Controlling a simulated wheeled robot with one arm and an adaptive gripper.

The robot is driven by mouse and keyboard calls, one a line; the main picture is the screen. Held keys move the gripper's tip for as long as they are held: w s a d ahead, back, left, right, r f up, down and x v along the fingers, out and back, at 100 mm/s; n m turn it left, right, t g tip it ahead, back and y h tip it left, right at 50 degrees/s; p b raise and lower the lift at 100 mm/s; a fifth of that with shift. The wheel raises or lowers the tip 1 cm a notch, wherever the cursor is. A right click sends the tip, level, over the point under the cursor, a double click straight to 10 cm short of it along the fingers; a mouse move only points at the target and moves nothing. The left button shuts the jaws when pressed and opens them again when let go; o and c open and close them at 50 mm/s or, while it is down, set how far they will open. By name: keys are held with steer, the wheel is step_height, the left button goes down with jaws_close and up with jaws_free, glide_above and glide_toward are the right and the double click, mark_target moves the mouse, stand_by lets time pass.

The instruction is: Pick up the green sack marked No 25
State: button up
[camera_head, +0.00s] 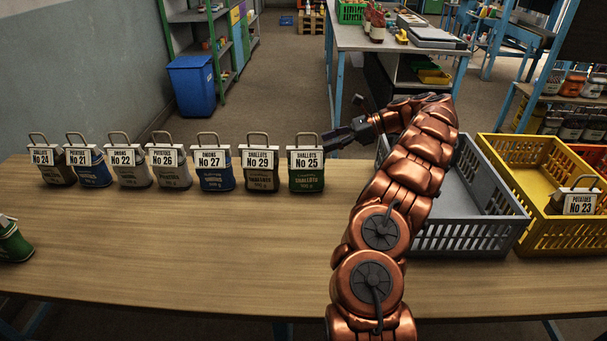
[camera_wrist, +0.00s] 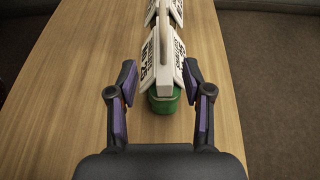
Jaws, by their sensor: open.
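The green sack marked No 25 (camera_head: 306,180) stands upright at the right end of a row of sacks on the wooden table. It has a white label reading shallots and a loop handle on top. In the wrist view the green sack (camera_wrist: 162,100) is straight ahead, its handle edge-on and its label plates sloping to both sides. My gripper (camera_head: 338,139) is just right of the sack in the head view. In the wrist view my gripper (camera_wrist: 160,88) is open, one finger on each side of the near end of the sack, with nothing held.
Sacks No 29 (camera_head: 259,178), No 27 (camera_head: 214,179) and several more continue the row leftward. A grey crate (camera_head: 470,236) and a yellow crate (camera_head: 545,238) holding sack No 23 (camera_head: 577,203) stand right. Another green sack (camera_head: 14,243) is at the left edge. The front table is clear.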

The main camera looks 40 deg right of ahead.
mark_target(307, 147)
steer(key=shift+p+x, duration=0.5)
steer(key=shift+x, duration=3.3)
steer(key=shift+w+d+r, duration=0.1)
steer(key=shift+w+d, duration=0.05)
steer(key=shift+w, duration=0.05)
jaws_close()
